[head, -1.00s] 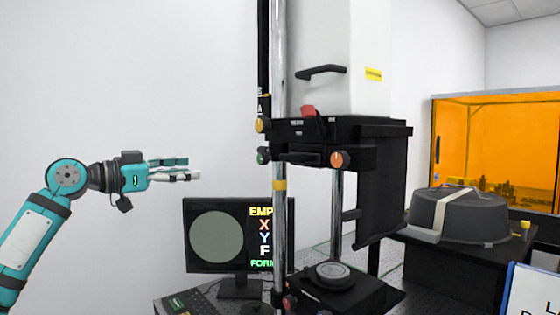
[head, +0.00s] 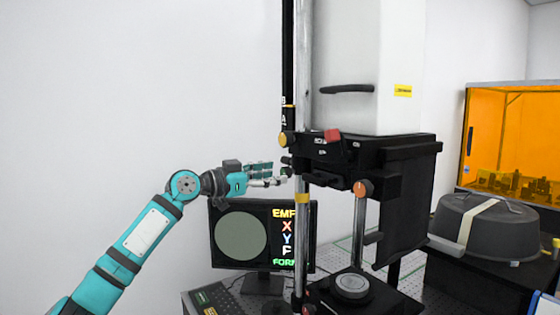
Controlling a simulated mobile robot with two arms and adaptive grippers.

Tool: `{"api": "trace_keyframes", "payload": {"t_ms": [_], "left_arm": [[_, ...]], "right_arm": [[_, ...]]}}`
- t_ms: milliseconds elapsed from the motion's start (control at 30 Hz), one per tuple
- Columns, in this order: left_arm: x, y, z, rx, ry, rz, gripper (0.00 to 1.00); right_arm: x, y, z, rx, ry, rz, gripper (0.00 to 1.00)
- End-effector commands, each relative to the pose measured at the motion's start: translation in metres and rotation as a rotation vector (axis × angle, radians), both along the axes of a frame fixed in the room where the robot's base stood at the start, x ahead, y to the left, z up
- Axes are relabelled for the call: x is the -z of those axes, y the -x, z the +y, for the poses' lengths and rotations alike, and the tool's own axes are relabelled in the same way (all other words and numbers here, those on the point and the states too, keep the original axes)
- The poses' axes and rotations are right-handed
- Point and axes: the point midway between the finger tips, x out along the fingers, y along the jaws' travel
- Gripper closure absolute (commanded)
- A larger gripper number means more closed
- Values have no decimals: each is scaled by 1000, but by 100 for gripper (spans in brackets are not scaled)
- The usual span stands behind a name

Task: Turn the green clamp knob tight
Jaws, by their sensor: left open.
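The green clamp knob (head: 286,161) is on the left side of the black instrument head, below a yellow knob (head: 285,139). It looks small and dark, and the fingertips partly cover it. My left gripper (head: 277,174) is open, with its fingers pointing right at the knob. The fingertips are at or very close to the knob; I cannot tell whether they touch it. My right gripper is not in view.
A chrome column (head: 302,240) stands just right of the fingertips. An orange knob (head: 363,188) and a red part (head: 332,135) are on the head. A monitor (head: 262,268) stands below my gripper. A grey domed cover (head: 487,228) is at right. The left side is clear.

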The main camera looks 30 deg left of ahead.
Motion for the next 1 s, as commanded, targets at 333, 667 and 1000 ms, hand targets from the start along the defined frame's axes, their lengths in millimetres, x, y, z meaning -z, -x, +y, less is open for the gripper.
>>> {"api": "trace_keyframes", "payload": {"t_ms": [333,667,1000], "left_arm": [[0,-26,-10,0,1,0,47],[1,-26,-10,0,1,0,61],[1,-26,-10,0,1,0,100]], "right_arm": [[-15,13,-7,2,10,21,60],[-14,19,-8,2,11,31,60],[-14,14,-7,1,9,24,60]]}}
